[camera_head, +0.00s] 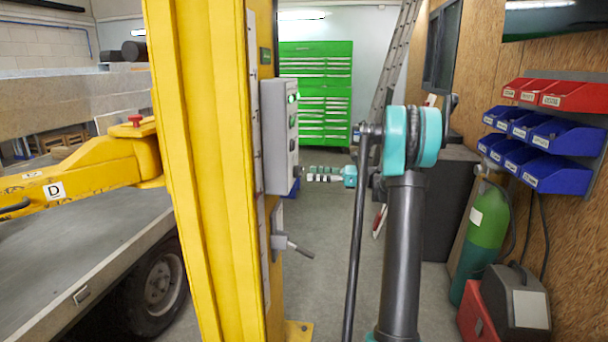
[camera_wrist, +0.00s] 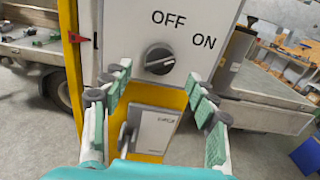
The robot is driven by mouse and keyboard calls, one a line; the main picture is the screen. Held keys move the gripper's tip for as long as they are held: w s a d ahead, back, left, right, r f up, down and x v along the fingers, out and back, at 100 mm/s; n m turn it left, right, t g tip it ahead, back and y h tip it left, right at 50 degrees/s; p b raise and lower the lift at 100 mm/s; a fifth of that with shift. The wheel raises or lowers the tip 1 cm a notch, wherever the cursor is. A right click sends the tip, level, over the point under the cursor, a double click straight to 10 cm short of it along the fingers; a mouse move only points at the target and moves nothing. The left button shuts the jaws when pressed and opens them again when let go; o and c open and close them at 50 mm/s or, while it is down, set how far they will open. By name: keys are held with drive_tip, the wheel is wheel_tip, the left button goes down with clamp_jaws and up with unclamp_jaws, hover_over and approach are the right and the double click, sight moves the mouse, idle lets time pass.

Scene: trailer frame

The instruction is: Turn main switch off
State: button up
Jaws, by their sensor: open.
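A pale grey switch box (camera_wrist: 120,28) with OFF and ON printed on its face fills the upper middle of the wrist view. Its black rotary knob (camera_wrist: 159,58) sits below the OFF label; its grip bar lies nearly level, slightly raised at the right. In the head view the grey box (camera_head: 276,130) is mounted on the yellow post, seen from the side. My gripper (camera_wrist: 158,78) is open and empty, its teal-padded fingers spread on either side below the knob, apart from it. In the head view my gripper (camera_head: 308,177) is right of the post.
A smaller box (camera_wrist: 155,130) with a lever is below the switch box; its handle (camera_head: 298,248) juts right in the head view. The yellow post (camera_head: 205,170) stands beside a trailer (camera_head: 75,235). A green gas cylinder (camera_head: 487,225) and bins stand at right.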

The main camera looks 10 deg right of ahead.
sight(298, 172)
drive_tip(key=x, duration=0.4)
drive_tip(key=shift+a, duration=0.2)
drive_tip(key=c, duration=1.2)
